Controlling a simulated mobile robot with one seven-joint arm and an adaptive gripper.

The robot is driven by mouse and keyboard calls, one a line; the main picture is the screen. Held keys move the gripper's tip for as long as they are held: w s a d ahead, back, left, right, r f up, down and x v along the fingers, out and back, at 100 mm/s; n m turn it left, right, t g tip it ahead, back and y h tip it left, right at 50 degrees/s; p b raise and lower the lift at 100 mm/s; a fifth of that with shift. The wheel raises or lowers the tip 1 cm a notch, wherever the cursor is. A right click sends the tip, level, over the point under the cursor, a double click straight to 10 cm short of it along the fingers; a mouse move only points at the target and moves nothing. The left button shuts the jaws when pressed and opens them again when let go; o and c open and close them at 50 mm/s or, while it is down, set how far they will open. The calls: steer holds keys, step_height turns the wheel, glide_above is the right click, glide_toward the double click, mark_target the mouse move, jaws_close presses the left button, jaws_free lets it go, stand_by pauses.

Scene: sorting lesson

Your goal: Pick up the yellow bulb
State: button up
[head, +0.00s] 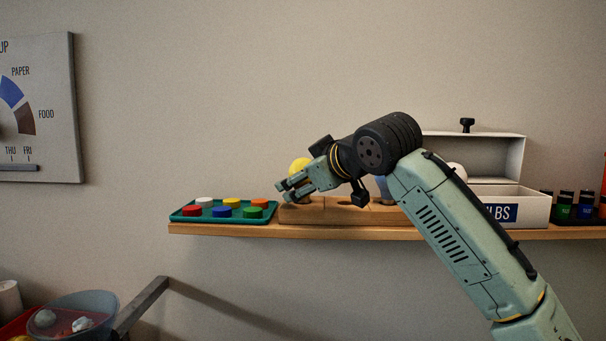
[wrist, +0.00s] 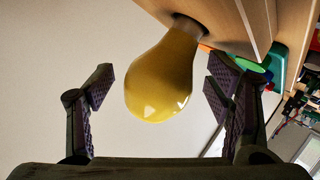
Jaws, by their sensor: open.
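The yellow bulb (wrist: 160,80) hangs between my gripper's two fingers in the wrist view, with clear gaps on both sides. Its neck goes into a hole in the wooden block (wrist: 222,20). In the head view the yellow bulb (head: 299,164) stands upright in the block (head: 325,213), partly behind my gripper (head: 284,190). My gripper is open and empty, its dark pads (wrist: 160,88) apart around the bulb without visible touch.
A teal tray (head: 178,217) of coloured discs sits left of the block on the wooden shelf (head: 215,231). A bluish bulb (head: 382,188) is partly hidden by my arm. An open white box (head: 535,206), labelled with letters ending "LBS", and dark-capped bottles (head: 565,207) stand right.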

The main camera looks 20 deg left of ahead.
steer(key=shift+w+a+f, duration=0.1)
steer(key=shift+c, duration=0.6)
steer(key=c, duration=0.9)
